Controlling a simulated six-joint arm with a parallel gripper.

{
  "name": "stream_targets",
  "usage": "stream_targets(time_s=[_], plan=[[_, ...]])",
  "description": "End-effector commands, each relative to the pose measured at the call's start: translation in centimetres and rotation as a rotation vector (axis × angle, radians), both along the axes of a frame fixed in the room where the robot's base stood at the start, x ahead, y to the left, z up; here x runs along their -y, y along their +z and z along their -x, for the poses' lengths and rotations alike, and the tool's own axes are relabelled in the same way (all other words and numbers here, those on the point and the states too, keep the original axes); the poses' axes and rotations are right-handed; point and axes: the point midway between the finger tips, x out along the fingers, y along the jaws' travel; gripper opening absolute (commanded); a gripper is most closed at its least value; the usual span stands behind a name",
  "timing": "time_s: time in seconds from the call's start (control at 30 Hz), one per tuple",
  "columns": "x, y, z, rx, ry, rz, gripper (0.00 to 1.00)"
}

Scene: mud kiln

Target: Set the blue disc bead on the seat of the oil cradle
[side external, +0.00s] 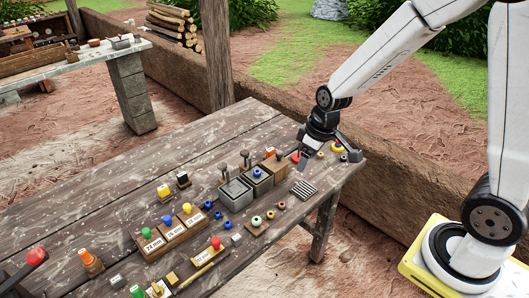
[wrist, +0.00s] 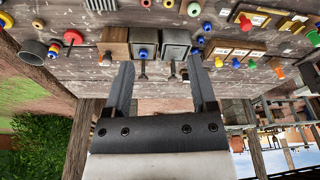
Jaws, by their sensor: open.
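A blue bead (side external: 257,173) rests on top of the middle of three box-shaped stands, a grey box (side external: 258,184). It also shows in the wrist view (wrist: 143,53). Another grey box (side external: 235,196) is on its left and a wooden box (side external: 275,167) on its right; dark knobbed posts stand by them. No readable label tells which is the oil cradle. Several more blue beads, one of them here (side external: 218,214), lie on the table. My gripper (wrist: 160,62) is open and empty, its fingers apart from the bead, at the table's right end in the side view.
Numbered wooden blocks (side external: 172,234) carry coloured pegs left of the boxes. A striped block (side external: 303,189) and loose beads (side external: 256,221) lie in front. The table's left rear is clear.

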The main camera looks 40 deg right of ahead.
Motion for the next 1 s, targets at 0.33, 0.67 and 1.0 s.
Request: stream_targets(time_s=[0.33, 0.67, 1.0], plan=[[-1.2, 0.7, 7.7, 0.010, -0.201, 0.012, 0.73], [-1.3, 0.7, 8.8, 0.012, -0.235, 0.011, 0.73], [-1.3, 0.7, 8.7, 0.012, -0.235, 0.011, 0.73]])
